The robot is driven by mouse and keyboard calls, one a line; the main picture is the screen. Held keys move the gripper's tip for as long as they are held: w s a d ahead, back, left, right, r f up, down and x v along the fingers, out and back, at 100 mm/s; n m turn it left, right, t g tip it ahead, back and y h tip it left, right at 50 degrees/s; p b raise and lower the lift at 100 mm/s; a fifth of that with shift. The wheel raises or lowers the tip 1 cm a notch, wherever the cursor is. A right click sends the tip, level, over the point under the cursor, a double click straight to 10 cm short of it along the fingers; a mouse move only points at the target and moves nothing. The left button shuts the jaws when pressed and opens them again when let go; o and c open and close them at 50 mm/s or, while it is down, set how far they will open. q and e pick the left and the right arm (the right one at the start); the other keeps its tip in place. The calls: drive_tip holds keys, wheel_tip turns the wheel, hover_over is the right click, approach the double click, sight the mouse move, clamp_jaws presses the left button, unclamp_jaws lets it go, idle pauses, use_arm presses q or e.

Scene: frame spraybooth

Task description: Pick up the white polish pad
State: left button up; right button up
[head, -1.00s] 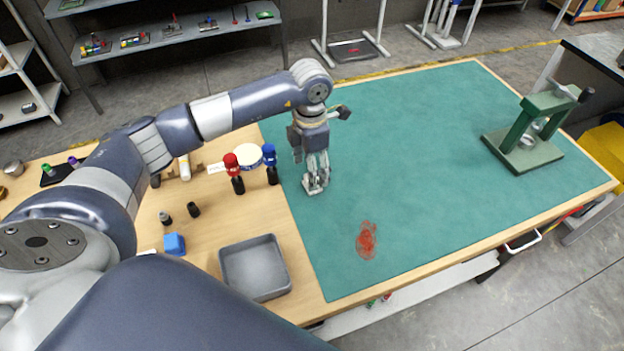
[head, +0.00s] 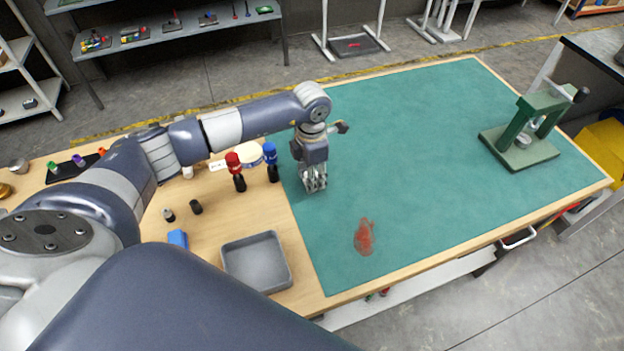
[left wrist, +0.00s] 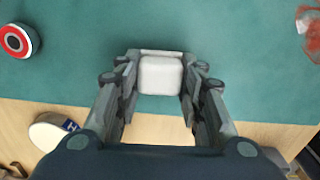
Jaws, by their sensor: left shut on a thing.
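The white polish pad (left wrist: 161,75) is a small white block with rounded corners in the left wrist view. It sits between the two fingers of my left gripper (left wrist: 160,82), which is shut on it. In the head view my left gripper (head: 314,186) points down over the left part of the green mat (head: 420,150). There the fingers hide the pad, and I cannot tell whether it touches the mat. My right gripper is not in view.
A red-capped bottle (head: 235,170) and a blue-capped bottle (head: 271,163) stand left of the gripper. A grey tray (head: 287,275) lies in front. A red smear (head: 364,238) marks the mat. A green press (head: 522,150) stands far right; the mat between is clear.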

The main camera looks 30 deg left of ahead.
use_arm(q)
drive_tip(key=shift+s+f, duration=0.15)
drive_tip(key=shift+f, duration=0.1)
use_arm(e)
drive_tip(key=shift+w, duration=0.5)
use_arm(q)
drive_tip(key=shift+r, duration=0.1)
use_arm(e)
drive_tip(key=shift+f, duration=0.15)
